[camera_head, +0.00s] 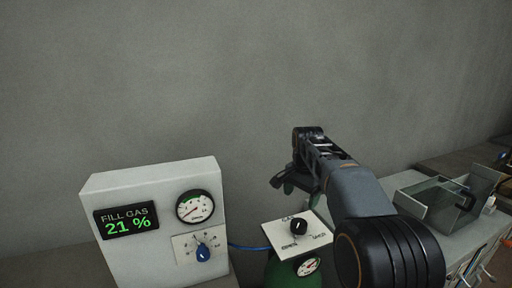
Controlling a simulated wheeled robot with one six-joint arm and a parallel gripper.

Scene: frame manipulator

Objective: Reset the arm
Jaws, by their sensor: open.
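My arm rises from the lower right of the head view and reaches forward and left over the green gas bottle. My gripper (281,185) is at its far end, small and dark against the grey wall, partly hidden by my own arm links. It is open, and I see nothing held in it. It is above and behind the white valve plate (272,236) with its black knob (299,227). From this view I cannot tell the gap between them.
A white box (155,178) at left carries a "FILL GAS 21 %" display (127,221), a gauge (195,207) and a blue knob (203,252). A blue hose (248,247) runs toward the green bottle (284,270).

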